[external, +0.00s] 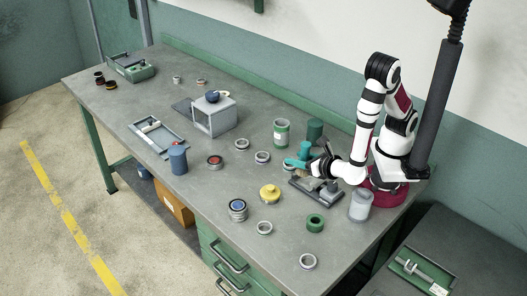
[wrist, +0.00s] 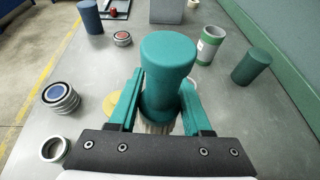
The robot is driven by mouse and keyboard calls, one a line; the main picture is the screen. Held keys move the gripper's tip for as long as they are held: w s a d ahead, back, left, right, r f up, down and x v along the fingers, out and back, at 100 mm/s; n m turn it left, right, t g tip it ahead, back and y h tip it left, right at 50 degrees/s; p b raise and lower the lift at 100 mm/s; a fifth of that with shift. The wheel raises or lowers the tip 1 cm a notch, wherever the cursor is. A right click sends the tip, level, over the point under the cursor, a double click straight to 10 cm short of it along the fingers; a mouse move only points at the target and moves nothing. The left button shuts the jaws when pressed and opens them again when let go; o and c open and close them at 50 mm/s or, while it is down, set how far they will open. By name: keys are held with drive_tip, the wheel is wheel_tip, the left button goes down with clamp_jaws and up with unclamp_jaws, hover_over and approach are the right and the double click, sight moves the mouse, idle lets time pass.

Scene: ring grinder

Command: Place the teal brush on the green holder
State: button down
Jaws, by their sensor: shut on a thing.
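The teal brush (external: 305,150) is upright in my gripper (external: 302,163). In the wrist view the brush (wrist: 168,62) shows its thick rounded handle up and pale bristles down. My gripper's teal fingers (wrist: 161,95) are shut on it from both sides. It appears to be held above the table; the bristle tips are hidden. A short green ring-shaped piece with a dark opening (external: 315,222), possibly the green holder, stands near the front edge, right of and nearer than my gripper. A plain dark green cylinder (external: 315,130) stands behind the brush.
A grey block-like device (external: 316,191) lies just below my gripper, with a grey cylinder (external: 360,205) to its right. A yellow lidded piece (external: 269,193), a blue-centred ring stack (external: 237,210) and a green-banded can (external: 281,132) stand around.

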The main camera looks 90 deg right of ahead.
sight(309, 217)
drive_tip(key=s+a+n+t+y, duration=0.2)
drive_tip(key=s+a+n+y, duration=0.1)
drive_tip(key=a, duration=0.9)
drive_tip(key=f, duration=0.8)
drive_tip(key=shift+a, duration=0.25)
drive_tip(key=shift+f, duration=0.1)
drive_tip(key=shift+c, duration=1.7)
unclamp_jaws()
drive_tip(key=shift+s+a+r, duration=0.15)
drive_tip(key=shift+r, duration=0.1)
drive_tip(key=v, duration=1.1)
drive_tip(key=shift+s, duration=0.35)
drive_tip(key=shift+a, duration=0.1)
